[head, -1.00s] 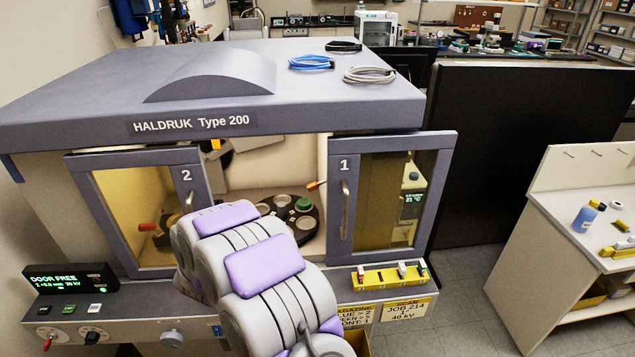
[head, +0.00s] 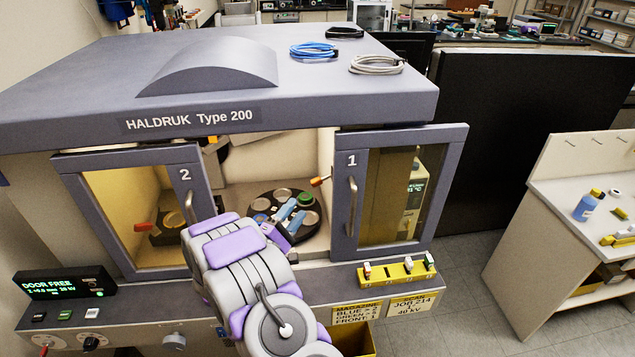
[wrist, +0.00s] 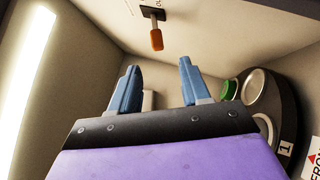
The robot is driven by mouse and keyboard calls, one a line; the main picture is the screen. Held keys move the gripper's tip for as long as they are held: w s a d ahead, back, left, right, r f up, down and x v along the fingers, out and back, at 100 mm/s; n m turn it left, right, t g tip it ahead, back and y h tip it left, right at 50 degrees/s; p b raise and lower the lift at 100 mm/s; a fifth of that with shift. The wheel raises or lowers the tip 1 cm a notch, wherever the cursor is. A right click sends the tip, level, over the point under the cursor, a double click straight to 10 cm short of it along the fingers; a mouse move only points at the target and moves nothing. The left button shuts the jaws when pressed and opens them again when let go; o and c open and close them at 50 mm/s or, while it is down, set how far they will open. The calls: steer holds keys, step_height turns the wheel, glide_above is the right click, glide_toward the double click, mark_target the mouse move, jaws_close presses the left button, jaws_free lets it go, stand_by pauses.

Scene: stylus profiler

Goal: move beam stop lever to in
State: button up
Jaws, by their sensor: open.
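An orange-tipped lever (head: 317,182) sticks out at the right side of the open chamber, beside door 1. The wrist view shows an orange-handled lever (wrist: 156,39) on a small plate on the chamber wall, beyond the fingertips. Another red-orange handle (head: 145,227) shows through the door 2 window. No beam stop label is readable. My gripper (head: 291,214) is inside the opening, over the dark carousel in the head view. Its blue fingers (wrist: 158,78) are spread and empty, apart from the lever.
Door 2 (head: 186,174) and door 1 (head: 352,160) flank the opening. The round carousel (head: 258,197) with several discs lies inside; it shows at the right in the wrist view (wrist: 288,110). A yellow rack (head: 395,275) stands on the front ledge.

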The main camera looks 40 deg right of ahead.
mark_target(314, 180)
steer(key=b+x, duration=0.1)
steer(key=x, duration=1)
steer(key=shift+d, duration=0.3)
steer(key=shift+w+d+r, duration=0.1)
steer(key=shift+d+r, duration=0.05)
steer(key=shift+d, duration=0.05)
steer(key=shift+w+a+r, duration=0.15)
steer(key=shift+a+r, duration=0.15)
steer(key=shift+a, duration=0.1)
steer(key=shift+d+f, duration=0.15)
steer(key=shift+d, duration=0.35)
steer(key=c, duration=0.5)
steer(key=shift+a, duration=0.1)
jaws_close()
steer(key=shift+f, duration=0.15)
